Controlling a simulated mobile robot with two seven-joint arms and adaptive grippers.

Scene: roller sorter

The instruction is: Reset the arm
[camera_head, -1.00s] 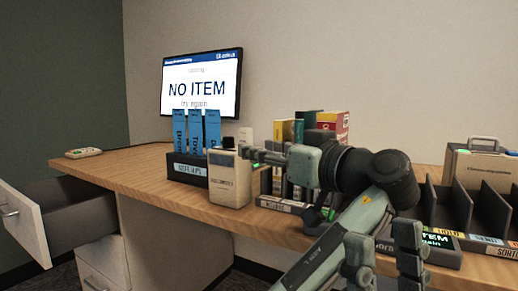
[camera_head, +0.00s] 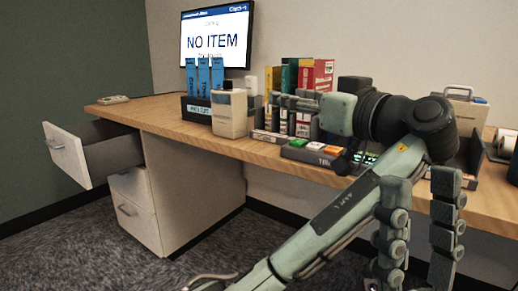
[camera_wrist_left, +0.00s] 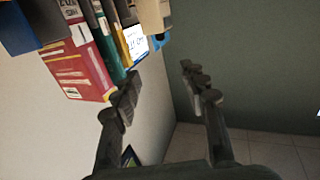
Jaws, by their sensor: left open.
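My left gripper (camera_head: 284,101) reaches left over the desk in the head view, in front of the upright boxes. In the left wrist view its two fingers (camera_wrist_left: 160,80) stand apart with nothing between them. My left arm runs up from the bottom to a dark elbow at right and then bends back left. My right gripper (camera_head: 420,205) points up at the lower right in front of the desk, its fingers spread and empty.
A beige container (camera_head: 229,114) stands left of the left gripper. Blue folders (camera_head: 204,78) stand in a dark holder. The monitor (camera_head: 216,38) reads NO ITEM. A red box (camera_wrist_left: 78,70) is close by the left fingers. An open drawer (camera_head: 68,153) juts out left.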

